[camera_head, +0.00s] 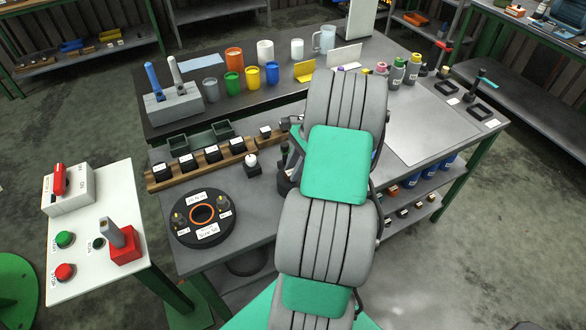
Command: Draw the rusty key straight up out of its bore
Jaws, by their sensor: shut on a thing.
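I cannot make out a rusty key or its bore; my arm covers the middle of the bench. My gripper and its fingertips are hidden behind the grey and green arm links, so what it holds does not show. A grey block (180,108) at the back left of the bench holds two upright handles, one blue (153,76) and one pale grey (175,70). A round black fixture (183,232) with an orange ring (202,214) and white labels sits at the bench's front left.
Coloured cups, including a yellow one (253,79), and bottles (396,73) line the back. A wooden rail (165,180) with black blocks runs left of my arm. A white side table (92,270) carries buttons and a red lever. A pale mat (433,125) on the right is clear.

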